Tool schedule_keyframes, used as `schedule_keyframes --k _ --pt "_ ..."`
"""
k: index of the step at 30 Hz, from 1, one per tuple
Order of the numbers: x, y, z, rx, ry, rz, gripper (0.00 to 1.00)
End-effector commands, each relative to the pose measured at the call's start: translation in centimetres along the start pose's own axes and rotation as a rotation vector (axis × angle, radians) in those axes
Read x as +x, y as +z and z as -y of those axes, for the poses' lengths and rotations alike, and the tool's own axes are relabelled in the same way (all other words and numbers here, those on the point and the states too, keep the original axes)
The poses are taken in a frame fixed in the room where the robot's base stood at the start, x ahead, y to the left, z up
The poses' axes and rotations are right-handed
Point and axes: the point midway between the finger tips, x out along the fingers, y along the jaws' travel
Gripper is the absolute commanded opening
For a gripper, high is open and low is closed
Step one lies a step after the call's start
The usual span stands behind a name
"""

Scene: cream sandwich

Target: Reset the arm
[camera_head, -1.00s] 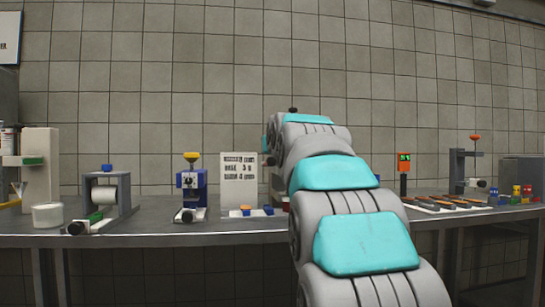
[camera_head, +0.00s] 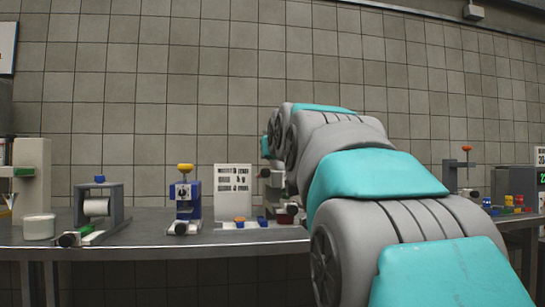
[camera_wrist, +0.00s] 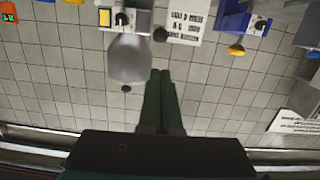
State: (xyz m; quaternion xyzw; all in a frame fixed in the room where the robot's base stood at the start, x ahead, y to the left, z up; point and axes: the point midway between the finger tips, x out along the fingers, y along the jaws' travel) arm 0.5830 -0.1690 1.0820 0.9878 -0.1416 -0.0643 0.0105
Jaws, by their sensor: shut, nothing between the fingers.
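My gripper (camera_wrist: 160,102) shows in the wrist view as two dark green fingers pressed together, with nothing between them. The fingers point toward the tiled wall and the bench items, which appear upside down there. In the head view my grey and teal arm reaches from the lower right up to the middle, bent over the bench. The gripper's fingers cannot be made out in the head view.
The bench (camera_head: 150,238) carries a roller device (camera_head: 97,207), a blue machine with a yellow knob (camera_head: 187,205), a white printed card (camera_head: 233,192) and a white tub (camera_head: 39,227). Small coloured figures (camera_head: 508,204) stand at the right. My arm hides the middle-right bench.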

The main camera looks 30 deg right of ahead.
Motion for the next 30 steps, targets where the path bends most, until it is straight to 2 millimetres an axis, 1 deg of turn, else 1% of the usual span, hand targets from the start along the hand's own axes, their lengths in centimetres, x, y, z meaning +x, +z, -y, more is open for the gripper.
schedule_keyframes --k 17,20,23,25,26,27,29,30 --pt "0.0 0.0 0.0 0.000 0.000 0.000 0.00" --pt "0.0 0.4 0.1 0.000 -0.003 0.010 0.00" --pt "0.1 2.6 0.9 0.001 -0.017 0.068 0.00" --pt "0.0 5.4 2.0 0.001 -0.037 0.142 0.00" --pt "-0.1 7.1 2.5 0.001 -0.047 0.185 0.00" --pt "-0.4 9.7 3.3 0.000 -0.061 0.251 0.00" --pt "-1.2 13.5 4.5 -0.004 -0.083 0.347 0.00" --pt "-2.0 16.0 5.2 -0.008 -0.096 0.410 0.00"
